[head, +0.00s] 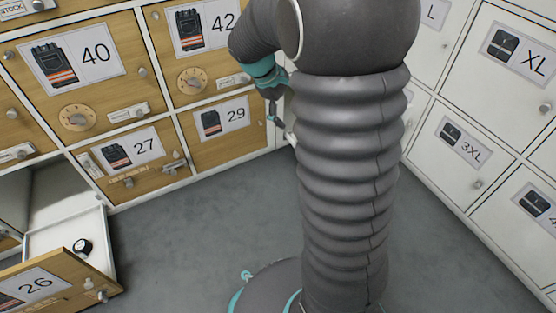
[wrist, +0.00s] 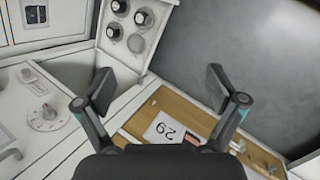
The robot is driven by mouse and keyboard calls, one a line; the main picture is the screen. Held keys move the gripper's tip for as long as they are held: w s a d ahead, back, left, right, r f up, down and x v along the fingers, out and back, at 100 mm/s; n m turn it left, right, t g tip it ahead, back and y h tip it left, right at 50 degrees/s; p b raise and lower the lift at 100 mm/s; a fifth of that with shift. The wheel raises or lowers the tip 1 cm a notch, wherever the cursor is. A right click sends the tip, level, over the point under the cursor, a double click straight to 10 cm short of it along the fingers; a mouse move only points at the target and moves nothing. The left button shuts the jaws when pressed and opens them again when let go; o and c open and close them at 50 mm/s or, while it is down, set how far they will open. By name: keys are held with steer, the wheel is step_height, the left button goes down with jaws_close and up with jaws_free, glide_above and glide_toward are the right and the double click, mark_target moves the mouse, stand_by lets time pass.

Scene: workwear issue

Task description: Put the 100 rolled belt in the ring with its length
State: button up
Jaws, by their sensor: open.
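My gripper (wrist: 160,92) is open and empty in the wrist view, its two dark fingers spread wide. In the head view its end (head: 280,118) is partly hidden behind my arm. A dark round item like a rolled belt (head: 82,247) lies in the pulled-out drawer 26 (head: 62,230). In the wrist view, dark rolls (wrist: 113,31) sit in round places on a white tray (wrist: 101,47), beyond the fingertips. A grey round place (wrist: 136,43) beside them looks empty. No size on any roll can be read, so I cannot tell which is 100.
Drawer 26's wooden front (head: 60,285) juts over the floor at lower left. Wooden fronts 27 (head: 145,165) and 29 (head: 240,140) look shut. White lockers marked XL and 3XL (head: 450,165) stand at right. Grey floor (head: 200,220) is clear between them.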

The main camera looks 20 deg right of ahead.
steer(key=s+a+r+m+t+y, duration=0.2)
steer(key=s+a, duration=0.4)
steer(key=s, duration=0.5)
steer(key=s+a+r+m+t+y, duration=0.3)
steer(key=s+a+r, duration=0.3)
steer(key=s, duration=0.5)
steer(key=shift+s+a+r+m+t, duration=0.2)
steer(key=shift+a+m+t, duration=0.25)
steer(key=shift+a, duration=0.25)
